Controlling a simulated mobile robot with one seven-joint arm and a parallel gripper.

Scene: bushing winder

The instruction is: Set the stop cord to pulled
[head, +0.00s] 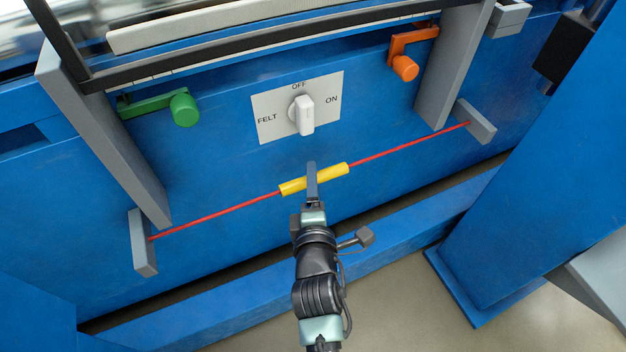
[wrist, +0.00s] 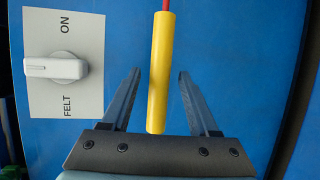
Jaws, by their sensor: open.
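The stop cord (head: 215,213) is a thin red line strung between two grey brackets across the blue machine front, and it looks straight. A yellow sleeve (head: 334,173) sits around its middle. In the wrist view the yellow sleeve (wrist: 158,75) runs lengthwise between the two fingers, with a gap on both sides. My gripper (head: 311,180) is at the sleeve in the head view, its fingers overlapping part of it. In the wrist view my gripper (wrist: 157,100) is open and empty. I cannot tell how deep the sleeve lies between the fingers.
A white selector knob (head: 302,115) on a plate marked FELT, OFF and ON is above the cord. A green lever (head: 184,109) is at upper left, an orange lever (head: 405,67) at upper right. Grey uprights flank the panel. A blue beam (head: 400,215) runs below.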

